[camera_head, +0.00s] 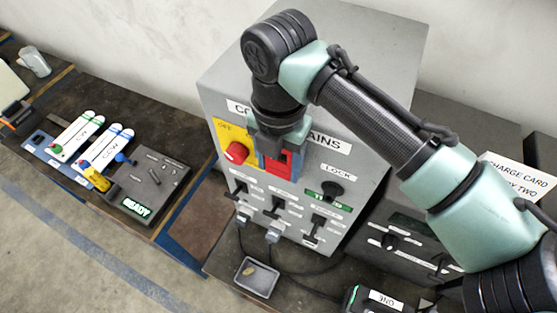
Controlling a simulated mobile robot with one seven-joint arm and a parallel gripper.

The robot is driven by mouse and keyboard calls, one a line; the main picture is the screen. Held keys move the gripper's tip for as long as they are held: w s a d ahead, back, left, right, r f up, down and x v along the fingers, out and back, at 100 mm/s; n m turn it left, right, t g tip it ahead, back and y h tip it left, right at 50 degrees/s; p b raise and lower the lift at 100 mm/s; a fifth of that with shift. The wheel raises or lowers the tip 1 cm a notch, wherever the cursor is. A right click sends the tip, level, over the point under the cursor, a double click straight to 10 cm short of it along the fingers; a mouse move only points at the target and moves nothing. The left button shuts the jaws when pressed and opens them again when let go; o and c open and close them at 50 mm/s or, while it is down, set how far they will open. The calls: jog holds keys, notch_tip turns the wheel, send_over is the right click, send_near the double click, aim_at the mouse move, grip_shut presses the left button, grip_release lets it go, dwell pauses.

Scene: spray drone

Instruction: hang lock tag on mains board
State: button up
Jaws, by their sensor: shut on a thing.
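The mains board is a tall grey cabinet (330,60) with a partly covered label ending in "MAINS". On its front is a yellow plate with a red rotary knob (237,152). My gripper (277,150) points down in front of the board, just right of the knob. It is shut on a red lock tag (279,163), of which only part shows. Whether the tag touches the board is hidden from this angle. To the lower right is a black knob (332,190) under a "LOCK" label, with a green strip below it.
Several black switches with plugs and cables sit low on the board. A small grey tray (257,277) lies on the bench below. A dark bench (70,90) at left holds white-labelled packs and a "READY" panel (148,190). A charger unit (400,225) stands at right, behind my arm.

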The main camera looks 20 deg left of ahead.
jog(key=o, duration=1.4)
